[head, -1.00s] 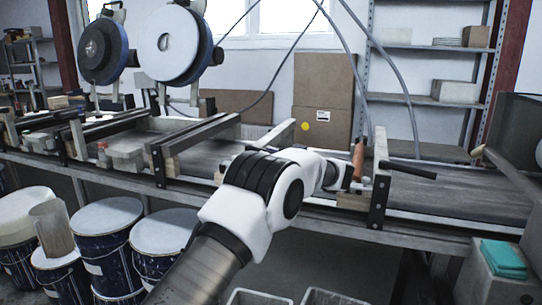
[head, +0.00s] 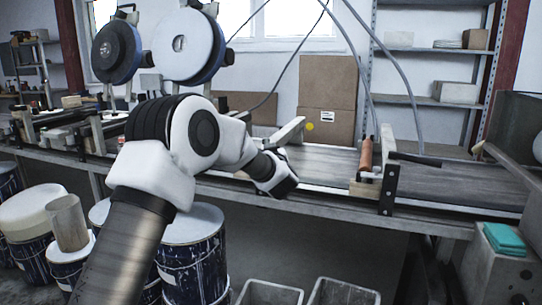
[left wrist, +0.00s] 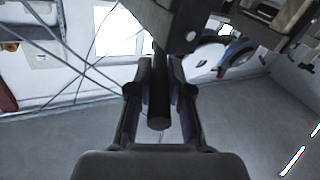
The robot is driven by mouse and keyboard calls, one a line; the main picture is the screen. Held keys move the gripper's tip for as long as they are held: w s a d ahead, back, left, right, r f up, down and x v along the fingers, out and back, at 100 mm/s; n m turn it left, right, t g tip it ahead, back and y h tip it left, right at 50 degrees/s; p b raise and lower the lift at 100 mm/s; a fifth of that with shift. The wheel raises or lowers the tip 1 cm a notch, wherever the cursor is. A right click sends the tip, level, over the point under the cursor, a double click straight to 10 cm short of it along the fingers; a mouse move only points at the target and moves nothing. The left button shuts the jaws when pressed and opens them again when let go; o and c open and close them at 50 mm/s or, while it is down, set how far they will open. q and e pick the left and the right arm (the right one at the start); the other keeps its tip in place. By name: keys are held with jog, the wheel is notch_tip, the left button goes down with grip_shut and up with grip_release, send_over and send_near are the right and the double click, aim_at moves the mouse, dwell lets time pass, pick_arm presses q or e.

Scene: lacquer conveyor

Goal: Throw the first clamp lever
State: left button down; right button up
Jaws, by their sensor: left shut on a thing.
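My left gripper (left wrist: 161,72) shows in the left wrist view with its two fingers on either side of a dark round bar (left wrist: 158,108), shut on it. The bar looks like a clamp lever's handle and points toward the camera. In the head view my left arm comes in from the lower left and bends over the conveyor line (head: 325,168); the fingers and the bar are hidden behind my wrist. A clamp with an upright orange handle (head: 366,155) stands to the right, apart from my wrist. My right gripper is not in view.
A black rod (head: 415,160) reaches over the belt near the orange handle. Two round discs (head: 180,45) stand at the back. Blue drums (head: 192,260) and grey bins (head: 270,292) stand below the conveyor. A turquoise cloth (head: 503,238) lies at the right.

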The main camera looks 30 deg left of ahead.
pick_arm(q)
jog(key=a+m+t+h+b, duration=0.1)
jog(key=h, duration=0.1)
jog(key=s+a+m+t+h+b, duration=0.1)
jog(key=m+h+b, duration=0.1)
jog(key=h, duration=0.1)
jog(key=a+m+t+h+b, duration=0.1)
jog(key=m+h+b, duration=0.1)
jog(key=shift+s+a+r+t+h, duration=0.1)
jog(key=shift+s+a+t+h, duration=0.2)
jog(key=shift+s+a+t, duration=0.1)
jog(key=shift+r, duration=0.1)
jog(key=c, duration=1.4)
grip_release()
jog(key=shift+c, duration=0.2)
jog(key=o, duration=0.3)
jog(key=shift+o, duration=0.2)
